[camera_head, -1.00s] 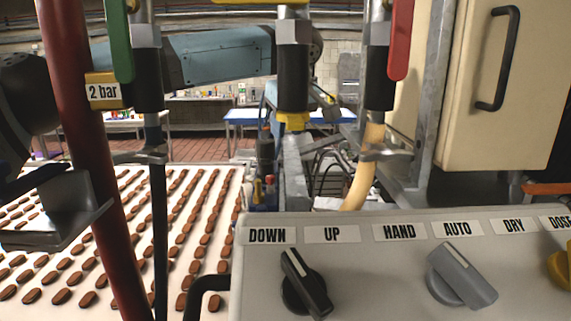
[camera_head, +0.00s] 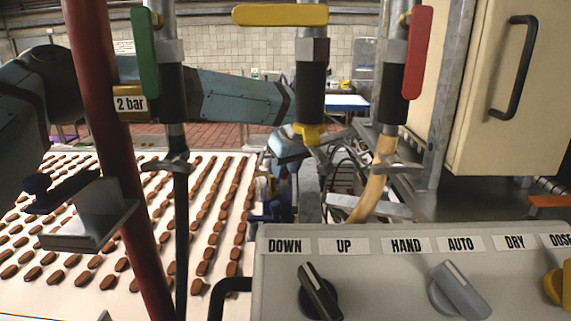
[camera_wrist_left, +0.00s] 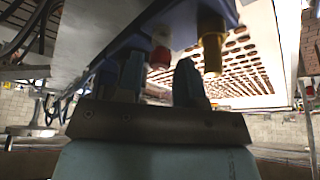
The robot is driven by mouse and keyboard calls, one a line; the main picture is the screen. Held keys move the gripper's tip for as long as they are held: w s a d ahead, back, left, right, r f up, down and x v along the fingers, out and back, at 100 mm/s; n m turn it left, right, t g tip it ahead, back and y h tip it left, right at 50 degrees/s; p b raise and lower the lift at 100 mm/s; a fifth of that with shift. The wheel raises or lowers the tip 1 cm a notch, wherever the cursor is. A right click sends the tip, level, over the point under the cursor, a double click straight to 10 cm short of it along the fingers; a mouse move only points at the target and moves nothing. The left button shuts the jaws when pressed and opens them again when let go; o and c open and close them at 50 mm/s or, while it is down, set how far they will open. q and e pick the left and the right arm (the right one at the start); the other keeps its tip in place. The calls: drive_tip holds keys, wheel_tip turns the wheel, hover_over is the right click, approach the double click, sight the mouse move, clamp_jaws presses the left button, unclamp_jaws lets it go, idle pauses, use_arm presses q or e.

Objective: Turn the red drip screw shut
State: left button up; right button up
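The red drip screw (camera_wrist_left: 158,58) shows in the left wrist view as a small red knob on the underside of a blue-grey part. It appears in the gap between the two fingers of my left gripper (camera_wrist_left: 161,75), near their tips. The fingers stand apart, so the gripper is open; I cannot tell whether either touches the screw. In the head view my left gripper (camera_head: 288,146) is partly hidden behind the hanging pipes, and the red screw cannot be made out there. My right gripper is in neither view.
A brass fitting (camera_wrist_left: 211,46) hangs right of the screw. In the head view, pipes with green (camera_head: 144,52), yellow (camera_head: 280,15) and red (camera_head: 417,52) handles stand before my arm. A control panel (camera_head: 375,285) fills the lower right; a conveyor (camera_head: 140,255) with biscuits lies left.

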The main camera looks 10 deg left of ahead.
use_arm(q)
drive_tip(key=shift+w+f, duration=0.1)
drive_tip(key=shift+f, duration=0.1)
drive_tip(key=shift+c, duration=0.3)
clamp_jaws()
